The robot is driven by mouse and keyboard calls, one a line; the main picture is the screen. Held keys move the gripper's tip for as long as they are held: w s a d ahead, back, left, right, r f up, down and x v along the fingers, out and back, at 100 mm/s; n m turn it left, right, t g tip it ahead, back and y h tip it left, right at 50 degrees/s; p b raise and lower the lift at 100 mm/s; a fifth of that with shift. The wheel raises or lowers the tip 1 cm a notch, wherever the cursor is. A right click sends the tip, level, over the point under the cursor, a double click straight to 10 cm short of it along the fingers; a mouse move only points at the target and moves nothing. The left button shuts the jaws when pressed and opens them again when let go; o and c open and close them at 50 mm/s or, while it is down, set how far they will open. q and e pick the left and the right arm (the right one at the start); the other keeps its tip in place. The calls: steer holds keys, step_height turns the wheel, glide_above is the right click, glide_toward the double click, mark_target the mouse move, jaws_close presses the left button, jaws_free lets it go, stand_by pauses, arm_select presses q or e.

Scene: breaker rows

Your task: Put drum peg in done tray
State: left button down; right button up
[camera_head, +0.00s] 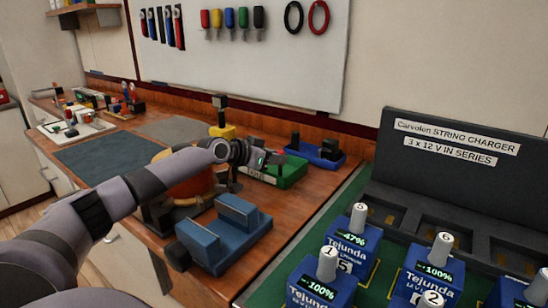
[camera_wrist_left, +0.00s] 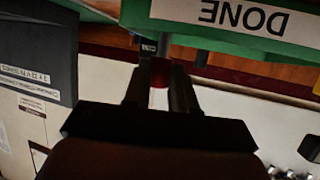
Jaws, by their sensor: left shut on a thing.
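The done tray (camera_head: 291,173) is green with a white DONE label on its front, on the wooden bench. In the left wrist view the done tray (camera_wrist_left: 135,17) fills the top, its label upside down. My left gripper (camera_head: 264,158) is over or just in front of the tray in the head view. It is shut on a small piece, dark red between the fingers, which seems to be the drum peg (camera_wrist_left: 160,73). The fingers hide most of it. I cannot tell whether it touches the tray. My right gripper is not in view.
An orange-brown drum (camera_head: 192,187) stands partly behind my left arm. A blue block fixture (camera_head: 223,242) is in front. A blue tray (camera_head: 328,161) lies right of the done tray. A charger (camera_head: 440,165) and several blue batteries (camera_head: 355,248) fill the right side.

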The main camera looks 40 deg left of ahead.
arm_select(q)
steer(key=c, duration=0.9)
jaws_free()
steer(key=shift+r, duration=0.1)
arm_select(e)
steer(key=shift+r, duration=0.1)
arm_select(q)
steer(key=shift+s+r, duration=0.1)
steer(key=shift+r, duration=0.05)
steer(key=shift+s+a, duration=0.15)
steer(key=shift+s, duration=0.2)
steer(key=shift+b+v, duration=1.25)
steer(key=shift+v, duration=4.3)
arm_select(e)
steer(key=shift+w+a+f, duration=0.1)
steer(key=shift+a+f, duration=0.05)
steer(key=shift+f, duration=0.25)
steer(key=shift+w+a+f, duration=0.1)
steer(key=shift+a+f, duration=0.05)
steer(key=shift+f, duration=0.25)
arm_select(q)
steer(key=shift+r, duration=0.2)
